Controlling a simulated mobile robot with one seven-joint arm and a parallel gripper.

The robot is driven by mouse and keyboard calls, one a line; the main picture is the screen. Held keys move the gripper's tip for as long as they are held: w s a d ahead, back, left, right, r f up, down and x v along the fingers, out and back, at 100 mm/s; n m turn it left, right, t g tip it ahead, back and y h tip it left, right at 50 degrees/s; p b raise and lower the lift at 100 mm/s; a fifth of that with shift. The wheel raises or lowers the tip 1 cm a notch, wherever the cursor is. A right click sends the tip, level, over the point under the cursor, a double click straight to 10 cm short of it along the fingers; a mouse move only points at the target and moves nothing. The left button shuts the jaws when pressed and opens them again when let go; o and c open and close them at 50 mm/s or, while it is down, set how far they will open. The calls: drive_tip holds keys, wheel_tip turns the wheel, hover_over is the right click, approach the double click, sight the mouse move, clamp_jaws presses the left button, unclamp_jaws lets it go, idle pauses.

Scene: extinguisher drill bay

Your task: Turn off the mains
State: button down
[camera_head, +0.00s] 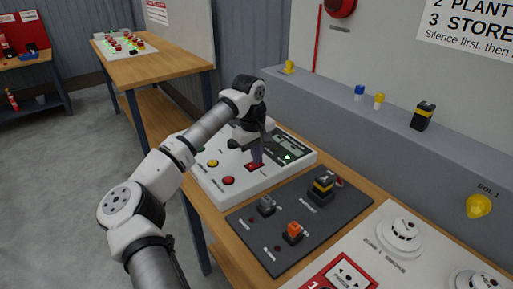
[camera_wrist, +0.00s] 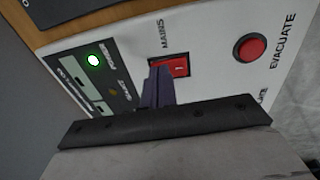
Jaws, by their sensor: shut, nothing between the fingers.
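The mains switch is a red rocker (camera_wrist: 180,67) in a black frame, with the word MAINS beside it on a white panel (camera_wrist: 215,35). A white mark shows on its visible part. In the head view the red rocker (camera_head: 254,167) sits near the middle of the white panel. My gripper (camera_wrist: 157,74) is shut and empty, its fingertips right at the rocker's left edge in the wrist view and hiding part of it. I cannot tell whether they touch it. In the head view my gripper (camera_head: 257,158) is above the rocker, pointing down.
A green lamp (camera_wrist: 94,60) is lit on the panel's dark display area. A red EVACUATE button (camera_wrist: 250,47) is close to the rocker. A yellow button (camera_head: 212,163) sits farther off. A dark board (camera_head: 265,240) with several switches lies beside the panel.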

drive_tip(key=shift+f+b, duration=0.2)
drive_tip(key=shift+b, duration=0.1)
idle(0.4)
drive_tip(key=shift+s+a, duration=0.1)
drive_tip(key=shift+s+a, duration=0.35)
drive_tip(key=shift+a, duration=0.2)
drive_tip(key=shift+r, duration=0.1)
drive_tip(key=shift+d+r, duration=0.1)
